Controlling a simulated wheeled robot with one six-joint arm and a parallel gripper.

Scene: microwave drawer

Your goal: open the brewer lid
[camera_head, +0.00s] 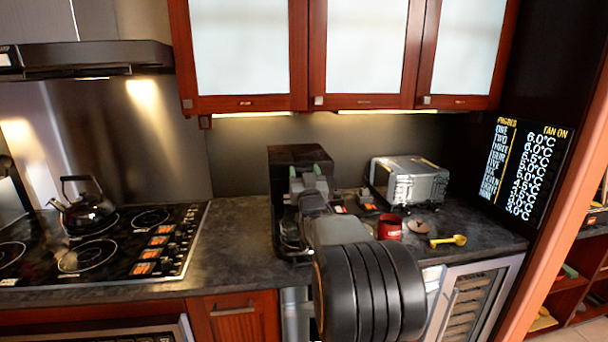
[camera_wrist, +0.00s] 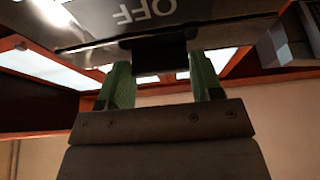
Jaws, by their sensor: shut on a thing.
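The black brewer (camera_head: 284,157) stands on the counter, largely hidden behind my arm. My gripper (camera_head: 306,172) is at the front of its upper part, with green fingertips. In the wrist view, the brewer lid (camera_wrist: 80,32) appears as a dark glossy surface with upside-down "OFF" lettering. A black tab (camera_wrist: 160,54) on its edge sits between the green fingers of my gripper (camera_wrist: 162,78), which are shut on it. My arm hides the lid's front edge in the head view, and I cannot tell how far the lid is tilted.
To the right are a silver toaster oven (camera_head: 410,182), a red mug (camera_head: 389,227), a small brown lid-like item (camera_head: 419,227) and a yellow scoop (camera_head: 448,240). A cooktop (camera_head: 110,245) with a kettle (camera_head: 88,210) is left. Wall cabinets (camera_head: 360,55) hang above. The counter (camera_head: 235,240) left of the brewer is clear.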

